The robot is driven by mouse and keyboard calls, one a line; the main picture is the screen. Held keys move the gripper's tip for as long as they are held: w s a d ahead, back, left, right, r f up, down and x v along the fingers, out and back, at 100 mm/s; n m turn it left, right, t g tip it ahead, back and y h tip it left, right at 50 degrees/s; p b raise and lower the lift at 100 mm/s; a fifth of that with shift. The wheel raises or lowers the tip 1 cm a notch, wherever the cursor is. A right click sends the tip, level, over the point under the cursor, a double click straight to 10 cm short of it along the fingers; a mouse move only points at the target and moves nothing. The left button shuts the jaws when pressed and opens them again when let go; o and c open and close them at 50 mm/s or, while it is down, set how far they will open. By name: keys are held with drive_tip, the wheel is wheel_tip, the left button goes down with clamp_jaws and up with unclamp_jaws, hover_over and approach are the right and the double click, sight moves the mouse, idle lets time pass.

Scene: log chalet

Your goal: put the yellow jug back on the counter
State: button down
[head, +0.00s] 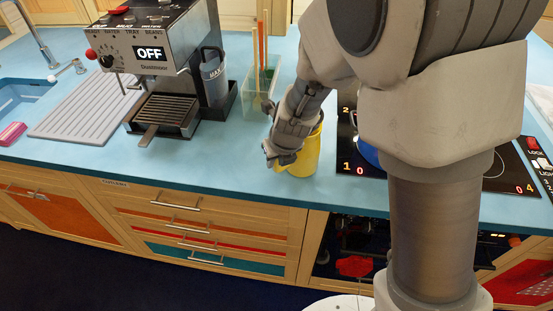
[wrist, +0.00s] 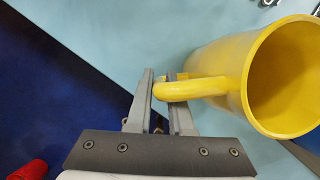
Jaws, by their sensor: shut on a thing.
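The yellow jug (head: 303,152) is at the front part of the blue counter (head: 235,165), between the coffee machine and the hob. It looks upright, and its base appears to be on or very close to the counter; I cannot tell which. My gripper (head: 277,156) is at the jug's left side and partly hides it. In the wrist view the jug (wrist: 240,62) shows its open, empty-looking mouth at the right. My gripper (wrist: 165,88) is shut on the jug's handle, with the fingers on either side of it.
The coffee machine (head: 165,60) and a clear container with tall utensils (head: 260,85) stand behind and left. The black hob (head: 350,150) with a blue pot (head: 368,153) is close on the right. The counter's front edge is near. Free counter lies left of the jug.

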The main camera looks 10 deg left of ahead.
drive_tip(key=shift+f, duration=0.1)
drive_tip(key=c, duration=1.3)
unclamp_jaws()
drive_tip(key=shift+f, duration=0.15)
drive_tip(key=o, duration=0.5)
drive_tip(key=s+d+r+n+p, duration=0.3)
drive_tip(key=s+d+r+n, duration=0.3)
drive_tip(key=r, duration=0.5)
drive_tip(key=s+d+r+n+p, duration=0.3)
drive_tip(key=d+r+n+p, duration=0.15)
drive_tip(key=r+n, duration=0.6)
drive_tip(key=s+d+r+n+t+h, duration=0.1)
drive_tip(key=s+d+r+n+h, duration=0.1)
drive_tip(key=s+d+r+n, duration=0.4)
drive_tip(key=s+d+n, duration=0.4)
drive_tip(key=n, duration=0.3)
drive_tip(key=shift+d+r+t+b, duration=0.15)
drive_tip(key=shift+r+t+b, duration=0.15)
drive_tip(key=shift+r+b, duration=0.1)
